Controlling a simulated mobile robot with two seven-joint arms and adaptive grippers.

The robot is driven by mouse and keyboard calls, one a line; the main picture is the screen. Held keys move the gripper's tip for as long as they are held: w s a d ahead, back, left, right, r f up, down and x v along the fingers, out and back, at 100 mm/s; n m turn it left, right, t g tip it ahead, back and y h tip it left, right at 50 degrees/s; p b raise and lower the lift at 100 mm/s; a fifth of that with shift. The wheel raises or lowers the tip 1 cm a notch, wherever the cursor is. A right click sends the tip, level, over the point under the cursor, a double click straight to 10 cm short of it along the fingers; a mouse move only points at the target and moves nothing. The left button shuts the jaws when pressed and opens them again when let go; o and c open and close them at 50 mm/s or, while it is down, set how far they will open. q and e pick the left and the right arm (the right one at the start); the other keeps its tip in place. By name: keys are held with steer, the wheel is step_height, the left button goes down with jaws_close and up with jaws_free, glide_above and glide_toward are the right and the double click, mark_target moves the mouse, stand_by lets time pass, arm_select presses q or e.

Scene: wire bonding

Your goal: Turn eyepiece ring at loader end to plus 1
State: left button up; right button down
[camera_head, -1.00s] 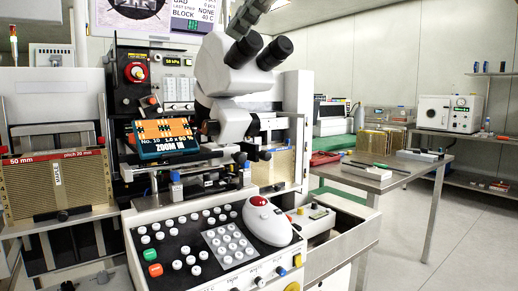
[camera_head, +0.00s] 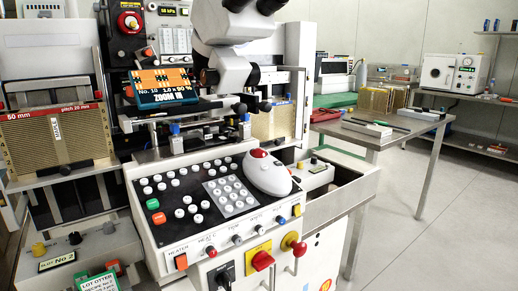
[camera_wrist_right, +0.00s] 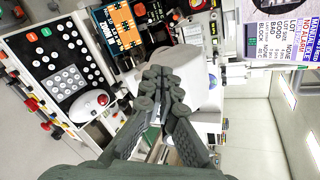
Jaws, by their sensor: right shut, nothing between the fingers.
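In the head view the two black eyepieces (camera_head: 254,5) of the white microscope (camera_head: 222,28) are at the top edge, partly cut off. The rings on them are too small to read. A white microscope body (camera_wrist_right: 198,72) is also behind my gripper in the right wrist view; no eyepiece can be made out there. My right gripper (camera_wrist_right: 158,82) is shut and empty, its dark fingers together in front of the bonder. Its distance from the microscope cannot be told. Neither arm shows in the head view, and my left gripper is out of sight.
A key panel (camera_head: 205,195) with a white mouse-like control (camera_head: 266,176) stands below the microscope. A tilted display (camera_head: 163,85) is left of the optics. A magazine (camera_head: 60,140) stands at the left. A steel table (camera_head: 378,136) is at the right, with open floor beyond.

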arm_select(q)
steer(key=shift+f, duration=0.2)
arm_select(e)
steer(key=shift+w+d+f, duration=0.15)
steer(key=shift+w+d, duration=0.15)
steer(key=shift+d, duration=0.15)
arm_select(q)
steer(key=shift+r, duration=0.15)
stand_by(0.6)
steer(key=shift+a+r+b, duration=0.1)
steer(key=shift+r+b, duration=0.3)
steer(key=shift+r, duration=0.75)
arm_select(e)
steer(key=shift+w+d+r, duration=0.1)
steer(key=shift+w+r, duration=0.15)
steer(key=shift+r, duration=0.15)
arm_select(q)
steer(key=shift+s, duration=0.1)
arm_select(e)
steer(key=shift+r, duration=0.1)
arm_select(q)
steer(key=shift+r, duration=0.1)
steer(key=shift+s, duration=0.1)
arm_select(e)
steer(key=v, duration=0.6)
steer(key=shift+a+r, duration=0.25)
